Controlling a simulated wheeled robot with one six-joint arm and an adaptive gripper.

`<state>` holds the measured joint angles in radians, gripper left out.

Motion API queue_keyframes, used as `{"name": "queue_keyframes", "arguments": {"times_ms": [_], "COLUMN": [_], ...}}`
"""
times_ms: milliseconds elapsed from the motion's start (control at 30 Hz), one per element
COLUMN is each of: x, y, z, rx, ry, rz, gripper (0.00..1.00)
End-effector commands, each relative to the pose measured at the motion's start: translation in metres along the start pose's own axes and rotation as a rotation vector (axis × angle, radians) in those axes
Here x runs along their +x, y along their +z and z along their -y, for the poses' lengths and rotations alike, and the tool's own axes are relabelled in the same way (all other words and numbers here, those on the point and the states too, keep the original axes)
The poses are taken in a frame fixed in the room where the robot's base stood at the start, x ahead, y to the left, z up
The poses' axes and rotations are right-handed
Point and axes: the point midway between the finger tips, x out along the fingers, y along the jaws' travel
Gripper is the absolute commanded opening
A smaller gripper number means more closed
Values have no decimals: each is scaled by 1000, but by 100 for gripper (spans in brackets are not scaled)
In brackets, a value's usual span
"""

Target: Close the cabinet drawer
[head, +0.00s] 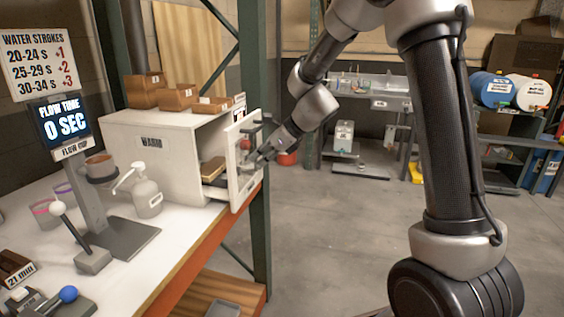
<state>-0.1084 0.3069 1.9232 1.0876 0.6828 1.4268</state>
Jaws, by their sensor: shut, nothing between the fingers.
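The white cabinet (152,164) stands on the workbench at the left in the head view. Its drawer (245,175) is pulled out toward the right, and a gap shows between its front panel and the cabinet body. A brown item (213,170) lies inside the open drawer. My gripper (256,158) is shut and empty at the outer face of the drawer front, near its upper part. I cannot tell whether the fingertips touch the panel.
Wooden boxes (143,97) stand on the cabinet. A pump bottle (147,196) and a flow cup stand (100,200) are on the bench in front of it. A green rack post (252,70) rises close beside the drawer. The floor (340,240) to the right is clear.

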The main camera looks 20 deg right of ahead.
Motion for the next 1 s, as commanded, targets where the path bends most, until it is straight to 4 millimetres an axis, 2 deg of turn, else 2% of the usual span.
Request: {"name": "queue_keyframes", "arguments": {"times_ms": [200,400,600,1000], "x": [35,55,64,66], "y": [34,55,64,68], "z": [-1,0,0,0], "rx": [-3,-2,0,-1], "ry": [3,1,1,0], "rz": [0,0,0,4], "gripper": [0,0,0,0]}}
